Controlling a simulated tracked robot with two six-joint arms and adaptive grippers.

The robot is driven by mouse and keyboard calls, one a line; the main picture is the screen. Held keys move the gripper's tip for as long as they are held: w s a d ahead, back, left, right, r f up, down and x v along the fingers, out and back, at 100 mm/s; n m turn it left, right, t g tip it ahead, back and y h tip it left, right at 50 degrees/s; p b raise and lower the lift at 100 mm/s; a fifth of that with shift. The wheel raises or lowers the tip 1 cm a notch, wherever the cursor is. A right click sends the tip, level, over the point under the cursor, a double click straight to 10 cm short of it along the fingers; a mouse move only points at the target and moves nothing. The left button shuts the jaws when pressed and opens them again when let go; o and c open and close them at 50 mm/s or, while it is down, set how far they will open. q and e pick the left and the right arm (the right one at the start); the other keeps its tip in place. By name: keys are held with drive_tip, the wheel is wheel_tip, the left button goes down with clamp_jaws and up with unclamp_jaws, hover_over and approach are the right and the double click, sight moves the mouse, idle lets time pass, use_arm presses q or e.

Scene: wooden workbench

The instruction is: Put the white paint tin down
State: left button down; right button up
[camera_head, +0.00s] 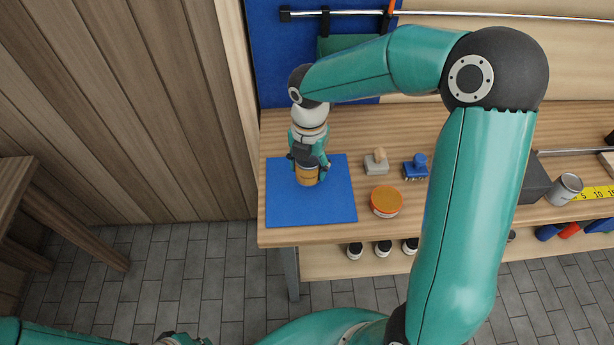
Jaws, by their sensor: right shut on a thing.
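My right gripper (308,165) reaches down over the blue mat (335,203) at the left end of the workbench. It is shut on a small tin (307,177) whose visible side looks orange-yellow, not white; the gripper hides its top. The tin is upright above or on the mat; I cannot tell whether it touches. My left arm shows at the bottom left edge, with what may be part of my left gripper (184,340), too cut off to tell its state.
A grey metal tin (565,189) and yellow tape (597,193) are farther right. The mat's front is clear.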

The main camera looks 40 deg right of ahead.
sight(309, 177)
drive_tip(key=shift+f, duration=2)
drive_tip(key=shift+f, duration=0.15)
drive_tip(key=o, duration=1.4)
drive_tip(key=shift+c, duration=0.2)
wheel_tip(309, 177, up, 12)
drive_tip(key=shift+r, duration=0.2)
